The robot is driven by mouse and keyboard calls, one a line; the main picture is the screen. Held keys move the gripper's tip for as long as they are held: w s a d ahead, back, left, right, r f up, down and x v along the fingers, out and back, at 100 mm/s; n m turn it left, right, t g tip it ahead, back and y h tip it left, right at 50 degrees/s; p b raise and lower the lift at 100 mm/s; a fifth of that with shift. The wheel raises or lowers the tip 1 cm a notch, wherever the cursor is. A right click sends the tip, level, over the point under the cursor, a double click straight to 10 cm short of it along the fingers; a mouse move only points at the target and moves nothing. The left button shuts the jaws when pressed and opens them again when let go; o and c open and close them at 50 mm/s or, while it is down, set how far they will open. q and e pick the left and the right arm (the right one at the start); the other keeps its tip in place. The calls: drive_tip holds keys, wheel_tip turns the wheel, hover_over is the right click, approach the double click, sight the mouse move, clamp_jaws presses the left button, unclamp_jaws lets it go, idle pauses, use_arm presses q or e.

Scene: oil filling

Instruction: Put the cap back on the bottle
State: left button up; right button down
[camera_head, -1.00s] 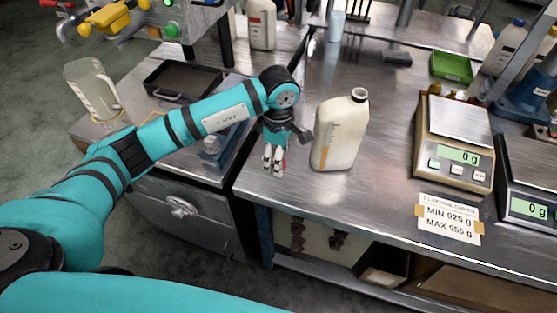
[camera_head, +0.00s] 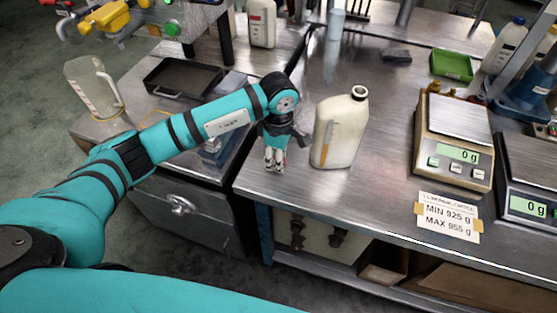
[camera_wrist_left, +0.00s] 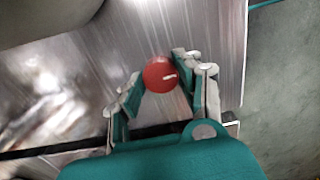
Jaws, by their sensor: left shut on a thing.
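The bottle (camera_head: 339,131) is a cream-white jug with an orange level strip. It stands upright near the front edge of the metal bench, and its neck at the top is uncapped. My left gripper (camera_head: 275,164) points down just left of the bottle, apart from it, over the bench's left corner. In the left wrist view, the fingers (camera_wrist_left: 160,82) are shut on a round red cap (camera_wrist_left: 159,75) with a small pale mark. The cap is hardly visible in the head view. My right gripper is not in view.
Two scales (camera_head: 453,143) reading 0 g stand to the right, with a weight-limit label (camera_head: 449,217) at the bench edge. A green tray (camera_head: 452,66) is at the back right. A black tray (camera_head: 183,79) and a clear jug (camera_head: 92,88) are left. Bench between bottle and scales is clear.

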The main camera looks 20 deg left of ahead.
use_arm(q)
drive_tip(key=shift+r, duration=0.15)
drive_tip(key=shift+r, duration=0.6)
wheel_tip(320, 180, up, 2)
drive_tip(key=shift+r+b, duration=0.1)
drive_tip(key=shift+b, duration=0.5)
drive_tip(key=s+d+r+b, duration=0.1)
drive_tip(key=s+d, duration=0.3)
drive_tip(key=s, duration=1.1)
drive_tip(key=shift+s+r+b, duration=0.2)
drive_tip(key=shift+s+b, duration=0.05)
drive_tip(key=shift+b, duration=0.5)
drive_tip(key=shift+d, duration=0.1)
drive_tip(key=w+a+r+m, duration=0.1)
drive_tip(key=a+m, duration=0.7)
drive_tip(key=m, duration=0.9)
drive_tip(key=shift+w+a+r+m, duration=0.15)
drive_tip(key=shift+w+r+m, duration=0.15)
drive_tip(key=shift+r, duration=0.4)
